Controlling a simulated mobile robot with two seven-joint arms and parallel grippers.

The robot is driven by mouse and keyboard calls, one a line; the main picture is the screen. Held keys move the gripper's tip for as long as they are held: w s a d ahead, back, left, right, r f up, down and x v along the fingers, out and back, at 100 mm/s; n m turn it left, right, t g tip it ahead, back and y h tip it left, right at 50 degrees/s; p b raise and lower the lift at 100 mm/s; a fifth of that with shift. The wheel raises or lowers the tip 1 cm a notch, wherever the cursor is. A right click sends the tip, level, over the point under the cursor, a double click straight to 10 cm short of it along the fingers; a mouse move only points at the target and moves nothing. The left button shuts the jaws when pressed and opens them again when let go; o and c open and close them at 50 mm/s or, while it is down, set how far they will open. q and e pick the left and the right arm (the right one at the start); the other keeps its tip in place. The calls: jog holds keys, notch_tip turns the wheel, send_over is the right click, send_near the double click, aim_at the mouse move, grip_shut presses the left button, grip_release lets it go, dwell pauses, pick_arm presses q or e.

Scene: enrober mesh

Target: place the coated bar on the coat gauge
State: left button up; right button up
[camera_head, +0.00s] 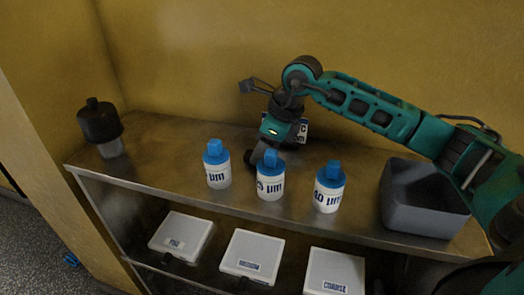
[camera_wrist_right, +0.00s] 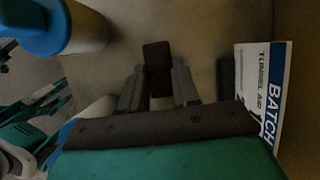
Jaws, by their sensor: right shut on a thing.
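My right gripper (camera_head: 256,154) is low over the shelf, behind the white bottles. In the right wrist view its two fingers (camera_wrist_right: 158,88) are shut on a small dark brown bar (camera_wrist_right: 157,66), which sticks out past the fingertips. Its coating cannot be told apart from its body. In the head view the bar is hard to tell from the dark fingers. I cannot make out for sure which thing is the coat gauge; a dark upright block (camera_wrist_right: 226,78) stands beside the printed card in the right wrist view. My left gripper is not in view.
Three white bottles with blue caps, left (camera_head: 217,166), middle (camera_head: 270,177) and right (camera_head: 328,188), stand on the metal shelf (camera_head: 150,150). A dark-topped jar (camera_head: 100,124) stands far left, a grey bin (camera_head: 425,205) right. A batch card (camera_wrist_right: 262,95) is beside the gripper. White boxes lie below.

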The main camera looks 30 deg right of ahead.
jog(key=shift+f, duration=0.2)
jog(key=shift+f, duration=0.1)
jog(key=o, duration=0.4)
jog(key=shift+c, duration=0.2)
jog(key=o, duration=0.4)
jog(key=shift+o, duration=0.2)
